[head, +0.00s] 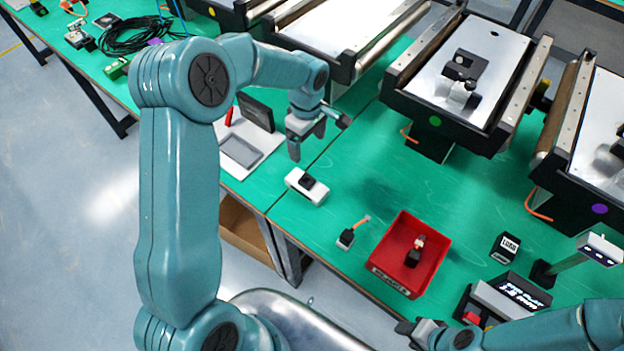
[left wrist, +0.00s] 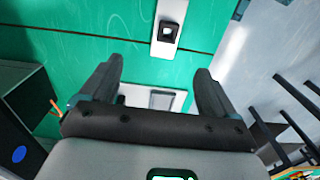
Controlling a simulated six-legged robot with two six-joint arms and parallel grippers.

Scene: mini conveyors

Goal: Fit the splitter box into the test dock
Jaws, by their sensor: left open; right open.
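I cannot tell for sure which things are the splitter box and the test dock. A white block with a black square socket (head: 318,193) lies on the green table; it also shows at the top of the left wrist view (left wrist: 165,48). A white plate with a grey rectangular panel (head: 265,142) lies behind it and shows partly between my fingers in the left wrist view. My left gripper (head: 318,136) is open and empty, above the table near the plate and block. My right gripper (head: 415,328) is open at the bottom edge, partly cut off.
A red tray (head: 440,274) holds a small black part with an orange-and-white top. A small black part with an orange lead (head: 346,239) lies left of it. A display device (head: 512,296) and black labelled box (head: 504,247) stand at right. Conveyors (head: 450,125) fill the back.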

